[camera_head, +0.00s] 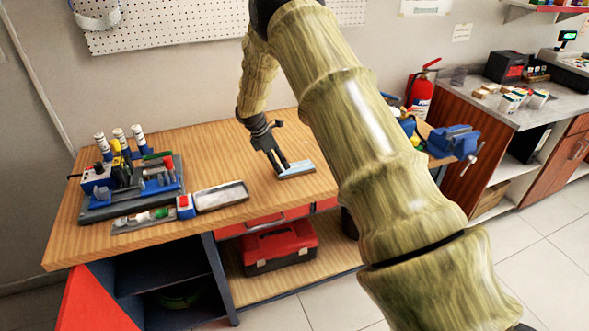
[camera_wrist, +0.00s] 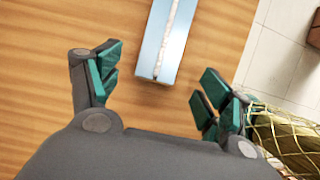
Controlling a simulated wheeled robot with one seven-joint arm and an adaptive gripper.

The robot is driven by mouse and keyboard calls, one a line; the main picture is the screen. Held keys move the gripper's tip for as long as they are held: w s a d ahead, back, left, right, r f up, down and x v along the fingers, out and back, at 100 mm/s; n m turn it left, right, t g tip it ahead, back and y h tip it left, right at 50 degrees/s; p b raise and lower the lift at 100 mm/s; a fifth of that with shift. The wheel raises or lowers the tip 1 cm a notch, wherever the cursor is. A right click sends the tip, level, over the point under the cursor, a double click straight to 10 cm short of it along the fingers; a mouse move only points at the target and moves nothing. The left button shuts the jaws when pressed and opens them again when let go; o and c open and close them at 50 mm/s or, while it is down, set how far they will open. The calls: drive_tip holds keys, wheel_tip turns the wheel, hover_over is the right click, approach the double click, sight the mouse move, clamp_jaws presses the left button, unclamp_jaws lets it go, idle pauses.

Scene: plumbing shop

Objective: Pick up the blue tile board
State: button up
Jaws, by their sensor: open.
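The blue tile board (camera_head: 296,168) is a small light-blue slab lying on the wooden workbench, right of its middle. In the wrist view the blue tile board (camera_wrist: 168,40) has a white strip along its length, and its near end lies just ahead of the space between my fingers. Its far end is cut off by the top of that view. My gripper (camera_head: 280,168) is over the bench at the board, pointing down. In the wrist view my gripper (camera_wrist: 155,88) is open, with green pads spread to either side and nothing between them.
A grey tray (camera_head: 221,196) lies on the workbench (camera_head: 225,148) to the left, by a blue tool organizer (camera_head: 130,190) with bottles. A blue vise (camera_head: 455,141) stands at the right. A red toolbox (camera_head: 279,246) sits on the lower shelf. The bench around the board is clear.

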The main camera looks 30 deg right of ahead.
sight(284, 171)
drive_tip(key=shift+s+d+f+p, duration=0.2)
drive_tip(key=shift+d+f+p, duration=0.05)
drive_tip(key=shift+p, duration=0.2)
drive_tip(key=shift+f+p, duration=0.3)
drive_tip(key=x, duration=0.1)
drive_tip(key=p+x, duration=0.1)
drive_tip(key=x, duration=0.1)
drive_tip(key=shift+w+a, duration=0.1)
drive_tip(key=shift+w, duration=0.2)
drive_tip(key=shift+s+f, duration=0.1)
drive_tip(key=shift+f, duration=0.2)
drive_tip(key=shift+c, duration=0.4)
drive_tip(key=c, duration=1.1)
drive_tip(key=shift+c, duration=0.2)
